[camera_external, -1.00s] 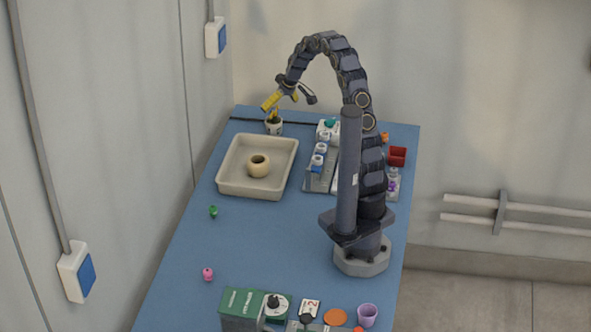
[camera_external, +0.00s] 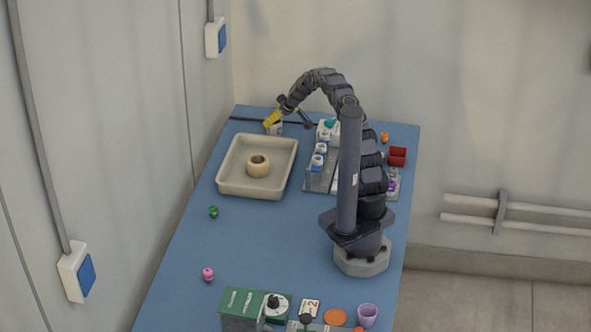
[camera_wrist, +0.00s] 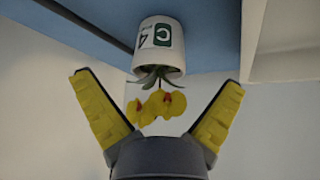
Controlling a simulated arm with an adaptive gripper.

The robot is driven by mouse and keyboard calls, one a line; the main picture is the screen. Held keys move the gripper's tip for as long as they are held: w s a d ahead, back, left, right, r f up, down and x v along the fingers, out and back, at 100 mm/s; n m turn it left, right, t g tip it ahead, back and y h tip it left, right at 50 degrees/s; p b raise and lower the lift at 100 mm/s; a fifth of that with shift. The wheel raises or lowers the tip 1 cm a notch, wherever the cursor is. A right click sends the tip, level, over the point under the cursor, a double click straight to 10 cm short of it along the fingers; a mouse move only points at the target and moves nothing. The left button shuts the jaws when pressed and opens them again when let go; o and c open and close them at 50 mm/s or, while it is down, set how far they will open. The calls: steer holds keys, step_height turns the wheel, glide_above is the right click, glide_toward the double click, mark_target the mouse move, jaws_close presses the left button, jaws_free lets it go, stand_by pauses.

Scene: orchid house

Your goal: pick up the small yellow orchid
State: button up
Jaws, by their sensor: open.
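The small yellow orchid has yellow blooms (camera_wrist: 163,104) and stands in a white pot (camera_wrist: 160,45) marked with a green "C" label. In the wrist view the pot appears upside down, with the blooms between my open fingers and the pot beyond the fingertips. My gripper (camera_wrist: 160,95) has yellow finger pads spread on both sides, not touching the plant or pot.
A cream tray (camera_external: 228,185) holding a beige ring-shaped pot (camera_external: 259,165) lies just in front of the orchid. A rack with small bottles (camera_external: 318,161) stands to the right. A dark cable or strip (camera_external: 245,120) runs along the back. The table's middle left is mostly clear.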

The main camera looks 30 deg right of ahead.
mark_target(274, 126)
steer(key=shift+x, duration=2.5)
steer(key=c, duration=1.2)
